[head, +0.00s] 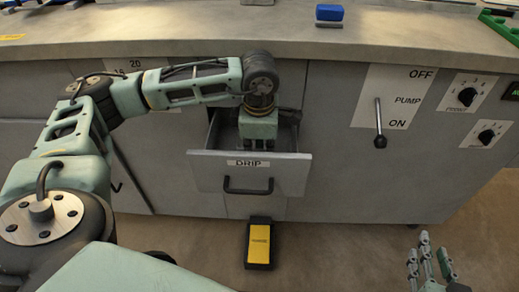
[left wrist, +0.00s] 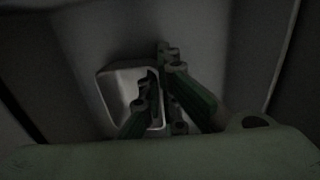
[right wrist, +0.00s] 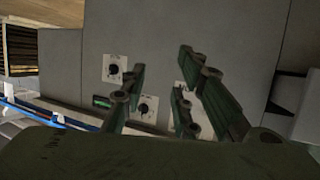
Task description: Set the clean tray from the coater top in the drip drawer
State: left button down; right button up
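The drip drawer (head: 205,168), marked DRIP, is pulled out of the cabinet front. My left gripper (head: 258,146) points down into it, its fingertips hidden by the drawer front. In the left wrist view, a small pale, square tray (left wrist: 116,92) shows at the fingers. My left gripper (left wrist: 157,72) has its fingertips close together at the tray's right wall, one finger inside the tray and one outside, and looks shut on that wall. Whether the tray touches the drawer floor cannot be told. My right gripper (head: 432,265) is low at the right, open and empty; its spread fingers show in its wrist view (right wrist: 160,75).
The counter top (head: 200,38) runs above the drawer, with a blue block (head: 329,13) at its back. A pump lever (head: 379,125) and knobs (head: 467,96) stick out right of the drawer. A black and yellow pedal-like object (head: 259,245) lies on the floor below.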

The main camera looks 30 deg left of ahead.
pick_arm(q)
jog(key=c, duration=2)
grip_release()
